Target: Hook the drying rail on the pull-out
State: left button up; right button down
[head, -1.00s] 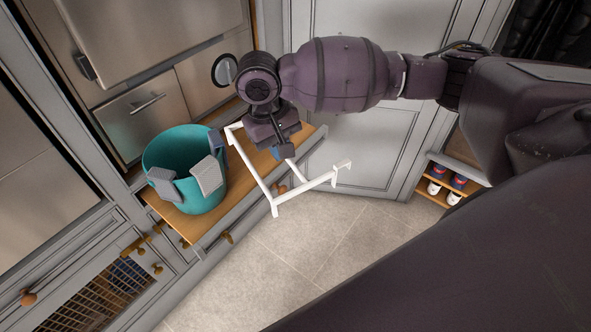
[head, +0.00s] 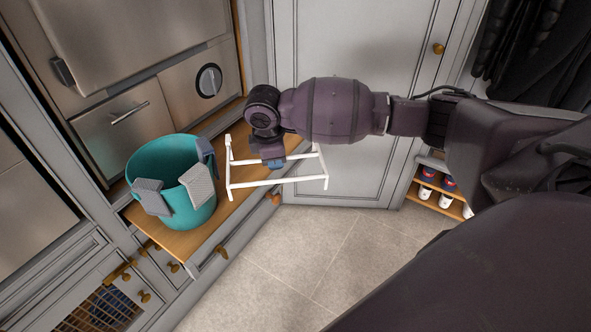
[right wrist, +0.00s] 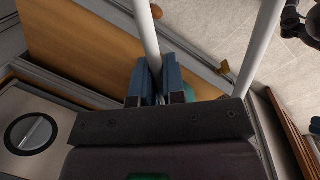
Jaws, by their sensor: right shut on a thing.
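The white drying rail (head: 277,183) is a rectangular frame with short hooked ends. My right gripper (head: 272,163) is shut on one of its bars. In the right wrist view, the blue-grey fingers (right wrist: 155,84) close around a white bar (right wrist: 147,40), and a second bar (right wrist: 262,45) runs to the right. In the head view the rail is over the pull-out's right end and front edge. The pull-out (head: 180,243) is a wooden board sliding out of the cabinet. Whether the rail touches it I cannot tell. My left gripper is out of view.
A teal bucket (head: 165,160) with grey pads over its rim stands on the pull-out, just left of the rail. Steel appliance fronts (head: 120,110) rise behind. A grey door (head: 365,60) stands at the right. The tiled floor (head: 310,250) in front is clear.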

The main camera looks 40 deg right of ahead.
pick_arm(q)
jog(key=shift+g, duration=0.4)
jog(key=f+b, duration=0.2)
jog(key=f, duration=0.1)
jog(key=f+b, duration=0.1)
jog(key=b, duration=0.1)
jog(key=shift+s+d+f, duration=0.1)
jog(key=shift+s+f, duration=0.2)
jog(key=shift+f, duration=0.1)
pick_arm(e)
jog(key=w+d+f+n+t+y, duration=0.1)
jog(key=w+d+f+n, duration=0.3)
jog(key=d+f+n, duration=0.5)
jog(key=shift+d+f+n, duration=0.2)
jog(key=shift+f+n, duration=0.1)
jog(key=shift+f, duration=0.6)
jog(key=shift+r+g, duration=0.15)
jog(key=shift+g, duration=0.15)
pick_arm(q)
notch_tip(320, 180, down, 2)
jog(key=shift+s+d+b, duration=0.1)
jog(key=shift+b, duration=1)
pick_arm(e)
notch_tip(320, 180, down, 7)
jog(key=shift+f, duration=0.2)
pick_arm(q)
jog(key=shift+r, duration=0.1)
